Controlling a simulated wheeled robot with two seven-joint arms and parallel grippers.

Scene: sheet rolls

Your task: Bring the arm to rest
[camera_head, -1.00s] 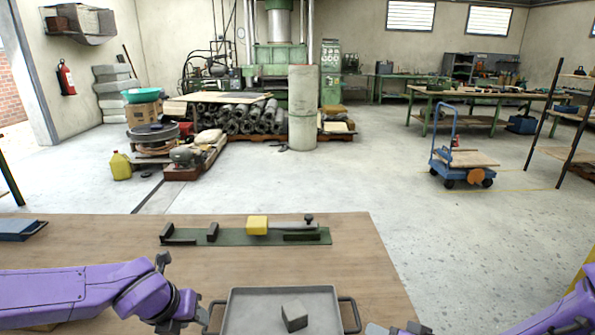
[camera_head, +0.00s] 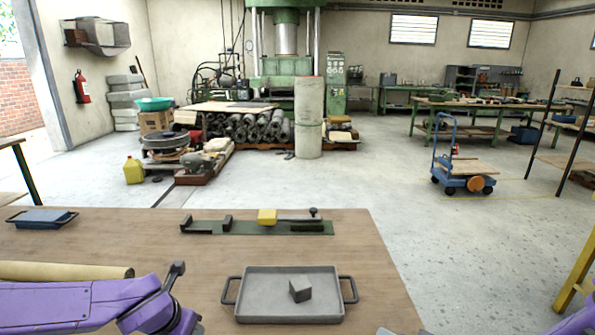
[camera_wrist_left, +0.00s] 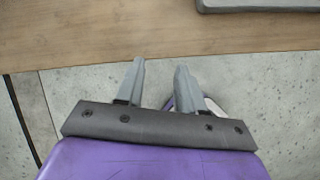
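My left arm's purple forearm comes in from the lower left of the head view over the table, and its gripper is cut off by the bottom edge there. In the left wrist view my left gripper (camera_wrist_left: 160,68) has its two grey fingers apart with nothing between them, beside the table (camera_wrist_left: 90,40) edge with floor behind.
A tan roll (camera_head: 65,271) lies at the table's left, behind my forearm. A blue-grey pad in a small tray (camera_head: 42,218) is at the far left. A green fixture (camera_head: 258,227) with a yellow block (camera_head: 267,217) lies near the far edge. Bare tabletop lies between these.

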